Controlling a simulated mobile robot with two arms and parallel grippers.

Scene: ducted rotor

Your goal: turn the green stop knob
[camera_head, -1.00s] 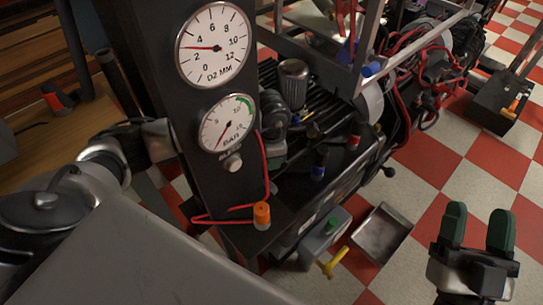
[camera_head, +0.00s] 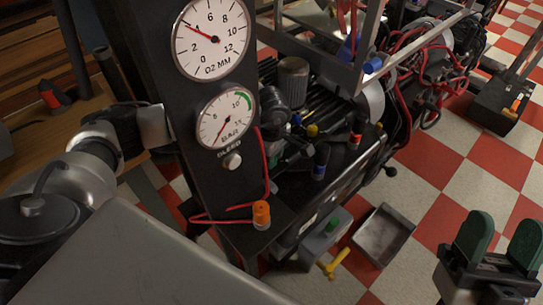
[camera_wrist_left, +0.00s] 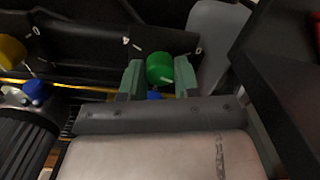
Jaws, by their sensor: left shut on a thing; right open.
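The green stop knob (camera_wrist_left: 160,68) shows in the left wrist view as a round green cap with a pale mark. My left gripper (camera_wrist_left: 159,80) has a green finger on either side of it and is shut on it. In the head view my left arm passes behind the black gauge panel (camera_head: 195,165), so the left gripper and this knob are not clearly seen there. My right gripper (camera_head: 499,240) is open and empty over the checkered floor at the lower right.
The panel carries two white dials. Below stand an orange knob (camera_head: 262,214), a grey box with a green button (camera_head: 333,224), a yellow lever (camera_head: 335,264) and an open metal tray (camera_head: 384,235). A yellow knob (camera_wrist_left: 12,52) is left in the wrist view.

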